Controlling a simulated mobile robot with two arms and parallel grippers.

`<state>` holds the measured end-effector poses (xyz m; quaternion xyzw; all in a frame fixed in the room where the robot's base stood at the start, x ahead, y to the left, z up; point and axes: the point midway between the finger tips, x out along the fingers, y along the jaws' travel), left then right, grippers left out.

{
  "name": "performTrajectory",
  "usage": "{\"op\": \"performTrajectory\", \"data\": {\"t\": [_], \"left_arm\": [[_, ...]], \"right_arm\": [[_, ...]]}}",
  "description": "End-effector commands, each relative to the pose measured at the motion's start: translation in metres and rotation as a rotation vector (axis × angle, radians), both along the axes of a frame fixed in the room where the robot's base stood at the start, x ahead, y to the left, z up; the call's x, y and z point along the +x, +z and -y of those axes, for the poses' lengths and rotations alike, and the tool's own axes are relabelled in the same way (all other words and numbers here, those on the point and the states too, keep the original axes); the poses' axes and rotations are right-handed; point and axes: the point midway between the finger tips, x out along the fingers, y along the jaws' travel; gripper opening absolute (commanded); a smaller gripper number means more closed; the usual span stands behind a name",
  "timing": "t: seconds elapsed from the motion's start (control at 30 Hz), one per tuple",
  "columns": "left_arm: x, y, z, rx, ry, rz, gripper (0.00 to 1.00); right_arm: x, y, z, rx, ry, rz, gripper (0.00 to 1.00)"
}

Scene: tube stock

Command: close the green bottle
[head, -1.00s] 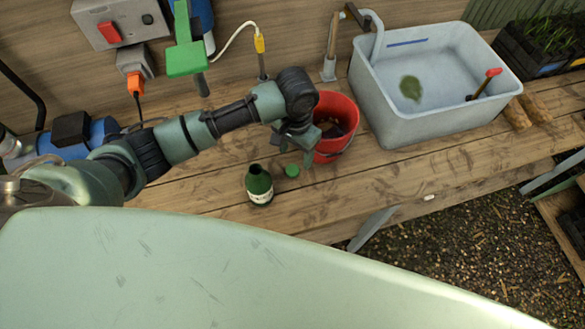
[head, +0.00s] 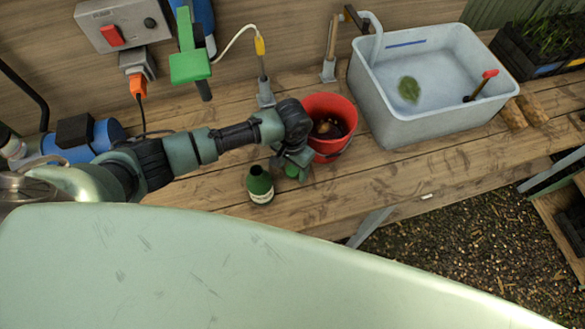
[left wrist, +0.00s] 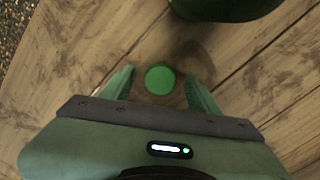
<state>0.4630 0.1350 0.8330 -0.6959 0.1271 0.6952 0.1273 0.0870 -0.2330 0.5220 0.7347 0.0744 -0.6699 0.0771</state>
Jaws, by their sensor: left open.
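The green bottle (head: 260,185) stands upright on the wooden bench with its dark neck open and a white label on its front. Its green cap (head: 291,171) lies on the bench just right of it, partly hidden by my gripper. My left gripper (head: 297,172) is open, pointing down over the cap. In the left wrist view the cap (left wrist: 160,79) sits between the two fingertips of my left gripper (left wrist: 158,82), with a gap on each side. The bottle (left wrist: 225,5) shows at the top edge there. My right gripper is not in view.
A red bucket (head: 348,142) stands close behind and right of my left gripper. A grey water basin (head: 420,132) is farther right. A blue pump (head: 100,131) is at the left. The bench's front edge is near the bottle; bare wood lies to the right.

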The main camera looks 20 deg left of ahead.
Motion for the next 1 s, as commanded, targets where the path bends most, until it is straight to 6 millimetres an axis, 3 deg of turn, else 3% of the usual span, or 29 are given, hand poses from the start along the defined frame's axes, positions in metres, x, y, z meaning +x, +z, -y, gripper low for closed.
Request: {"op": "performTrajectory", "data": {"t": [0.27, 0.4, 0.5, 0.77, 1.0], "left_arm": [[0.0, 0.0, 0.0, 0.0, 0.0, 0.0, 0.61], [0.0, 0.0, 0.0, 0.0, 0.0, -0.001, 0.22], [0.0, 0.0, 0.0, 0.001, 0.0, -0.001, 0.0], [0.0, 0.002, 0.0, 0.001, 0.0, 0.0, 0.0], [0.001, 0.038, 0.0, -0.001, -0.001, 0.004, 0.0]], "right_arm": [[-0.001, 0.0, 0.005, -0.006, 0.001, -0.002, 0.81], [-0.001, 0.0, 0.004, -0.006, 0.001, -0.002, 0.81], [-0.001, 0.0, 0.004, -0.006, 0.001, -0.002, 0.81], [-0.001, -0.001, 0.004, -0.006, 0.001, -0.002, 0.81], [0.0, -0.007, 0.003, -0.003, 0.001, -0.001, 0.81]]}}
